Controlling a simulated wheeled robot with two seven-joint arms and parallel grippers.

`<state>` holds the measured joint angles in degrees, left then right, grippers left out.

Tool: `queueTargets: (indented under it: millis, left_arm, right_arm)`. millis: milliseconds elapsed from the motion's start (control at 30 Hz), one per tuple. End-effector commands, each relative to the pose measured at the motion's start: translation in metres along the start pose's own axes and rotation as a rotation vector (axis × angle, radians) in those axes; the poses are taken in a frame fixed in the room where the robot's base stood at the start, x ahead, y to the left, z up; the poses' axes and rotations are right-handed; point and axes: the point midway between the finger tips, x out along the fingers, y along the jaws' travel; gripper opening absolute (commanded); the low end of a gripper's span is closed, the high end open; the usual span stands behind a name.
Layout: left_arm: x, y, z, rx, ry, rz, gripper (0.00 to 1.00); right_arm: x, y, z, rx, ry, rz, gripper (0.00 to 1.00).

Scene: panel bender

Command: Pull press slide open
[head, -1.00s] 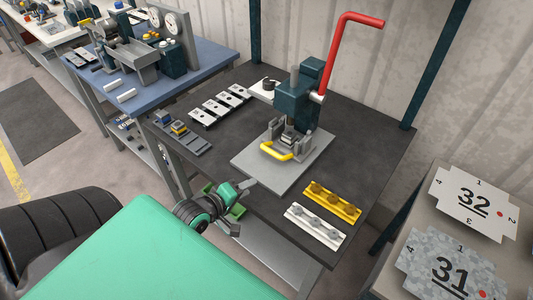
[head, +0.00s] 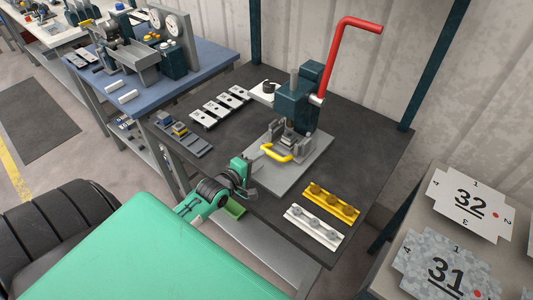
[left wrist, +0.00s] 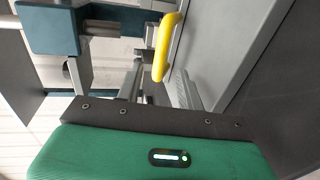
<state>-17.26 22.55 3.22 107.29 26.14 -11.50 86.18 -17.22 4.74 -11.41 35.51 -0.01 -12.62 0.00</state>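The press (head: 300,105) has a dark teal body, a red lever and a slide with a yellow handle (head: 277,154) at its front. The yellow handle also shows in the left wrist view (left wrist: 167,48), just beyond my gripper. My left gripper (head: 255,162) is just in front of and left of the handle in the head view. In the left wrist view its grey fingers (left wrist: 160,88) look apart, with the handle ahead of them; I cannot tell whether they touch it. My right gripper is in neither view.
The press stands on a grey plate (head: 262,178) on a dark table. A yellow strip (head: 332,203) and a white strip (head: 315,228) lie at the front right. White plates (head: 220,106) and small blocks lie on the left. A blue bench (head: 190,80) stands farther left.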

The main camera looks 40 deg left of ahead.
Motion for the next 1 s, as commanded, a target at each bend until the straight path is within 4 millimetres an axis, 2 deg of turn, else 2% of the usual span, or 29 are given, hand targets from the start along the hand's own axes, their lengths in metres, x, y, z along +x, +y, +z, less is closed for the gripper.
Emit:
queueTargets:
  millis: [100, 300, 467, 733, 767, 933, 1000]
  left_arm:
    - [0.018, 0.002, 0.000, 0.001, 0.000, 0.000, 0.38]
    - [0.039, 0.001, 0.000, 0.001, 0.000, 0.000, 0.38]
    - [0.046, 0.000, 0.000, 0.001, 0.000, 0.000, 0.38]
    - [0.047, 0.000, 0.000, 0.001, 0.000, -0.001, 0.38]
    - [0.047, 0.000, 0.000, 0.001, 0.000, -0.001, 0.36]
    - [0.047, 0.000, 0.000, 0.001, 0.000, -0.001, 0.02]
    - [0.047, 0.000, 0.000, 0.001, 0.000, -0.001, 0.00]
  right_arm:
    - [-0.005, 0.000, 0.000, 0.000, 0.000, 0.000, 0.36]
    - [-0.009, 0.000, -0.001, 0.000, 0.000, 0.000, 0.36]
    - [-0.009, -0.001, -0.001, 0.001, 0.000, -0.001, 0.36]
    - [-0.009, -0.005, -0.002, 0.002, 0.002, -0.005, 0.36]
    - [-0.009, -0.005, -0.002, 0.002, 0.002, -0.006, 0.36]
    - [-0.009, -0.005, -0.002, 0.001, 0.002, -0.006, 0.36]
    - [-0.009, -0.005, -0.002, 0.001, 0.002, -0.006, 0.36]
